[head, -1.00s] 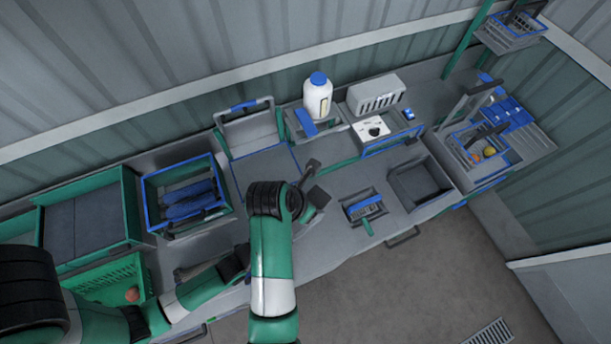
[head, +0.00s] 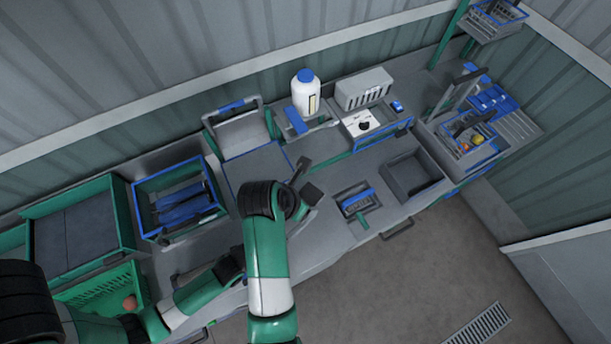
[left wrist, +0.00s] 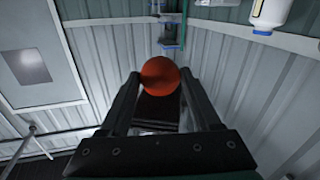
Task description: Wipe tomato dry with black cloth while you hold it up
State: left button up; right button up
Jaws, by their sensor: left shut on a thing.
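A red tomato (left wrist: 160,76) is held between the fingertips of my left gripper (left wrist: 158,84) in the left wrist view, up in the air. A dark block-like shape (left wrist: 158,110) shows just below it between the fingers; I cannot tell whether it is the black cloth. In the head view my left forearm (head: 195,300) reaches in from the left, and its fingertips and the held tomato are hidden behind my right arm. My right gripper cannot be made out. Dark pieces (head: 312,192) beside my right arm are unclear.
Another tomato (head: 130,302) lies in a green crate (head: 85,296) at lower left. A blue-rimmed bin (head: 150,190) holds dark blue items. A white bottle (head: 306,92), a grey box (head: 363,88) and a dark open tray (head: 437,184) stand along the bench. Free bench is around the middle.

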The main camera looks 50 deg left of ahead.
jog(key=shift+s+d, duration=0.1)
jog(key=shift+s, duration=0.6)
jog(key=shift+w+a, duration=0.15)
jog(key=shift+w, duration=0.7)
jog(key=shift+w+a, duration=0.1)
jog(key=shift+w, duration=0.7)
jog(key=shift+r, duration=3.55)
